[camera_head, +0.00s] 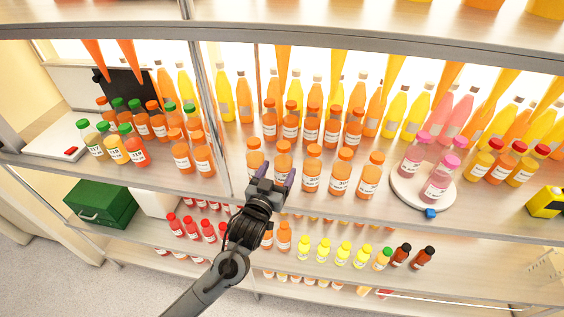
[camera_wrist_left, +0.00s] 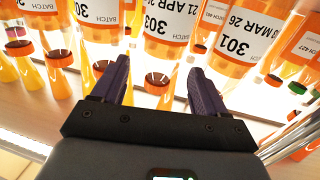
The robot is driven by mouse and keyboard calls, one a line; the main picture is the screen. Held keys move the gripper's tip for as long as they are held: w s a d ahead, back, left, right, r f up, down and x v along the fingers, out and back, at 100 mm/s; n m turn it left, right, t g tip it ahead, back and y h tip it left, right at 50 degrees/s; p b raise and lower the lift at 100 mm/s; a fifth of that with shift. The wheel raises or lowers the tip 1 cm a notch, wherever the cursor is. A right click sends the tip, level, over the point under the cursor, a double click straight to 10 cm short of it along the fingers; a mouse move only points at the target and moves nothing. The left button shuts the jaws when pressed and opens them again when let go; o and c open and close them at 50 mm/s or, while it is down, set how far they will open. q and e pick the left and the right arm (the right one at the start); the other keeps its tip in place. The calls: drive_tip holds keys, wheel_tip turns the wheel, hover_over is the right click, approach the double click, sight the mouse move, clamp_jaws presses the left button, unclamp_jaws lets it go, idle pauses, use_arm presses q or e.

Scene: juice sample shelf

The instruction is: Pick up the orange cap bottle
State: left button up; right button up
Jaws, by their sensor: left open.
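Several bottles of orange juice with orange caps and white labels stand upright on the middle shelf. The front row includes a bottle (camera_head: 283,160) right behind my left gripper and others to its right, such as one bottle (camera_head: 312,168) and another (camera_head: 341,172). My left gripper (camera_head: 271,180) is open and empty at the shelf's front edge, its purple fingers pointing at the front row. In the left wrist view, the open fingers (camera_wrist_left: 160,84) face bottles labelled 303 (camera_wrist_left: 166,22) and 301 (camera_wrist_left: 240,35), with their labels upside down. My right gripper is not in view.
A white round stand (camera_head: 408,194) with pink-capped bottles is to the right on this shelf. Green-capped bottles (camera_head: 132,146) stand at left, past a metal post (camera_head: 211,110). A lower shelf holds small bottles (camera_head: 343,252). A green box (camera_head: 101,205) is at lower left.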

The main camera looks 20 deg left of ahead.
sight(285, 156)
use_arm(q)
drive_tip(key=w, duration=0.2)
drive_tip(key=shift+w, duration=0.3)
drive_tip(key=shift+w+a+f+p, duration=0.15)
drive_tip(key=shift+w+p, duration=0.8)
drive_tip(key=shift+w, duration=1.7)
drive_tip(key=c, duration=0.9)
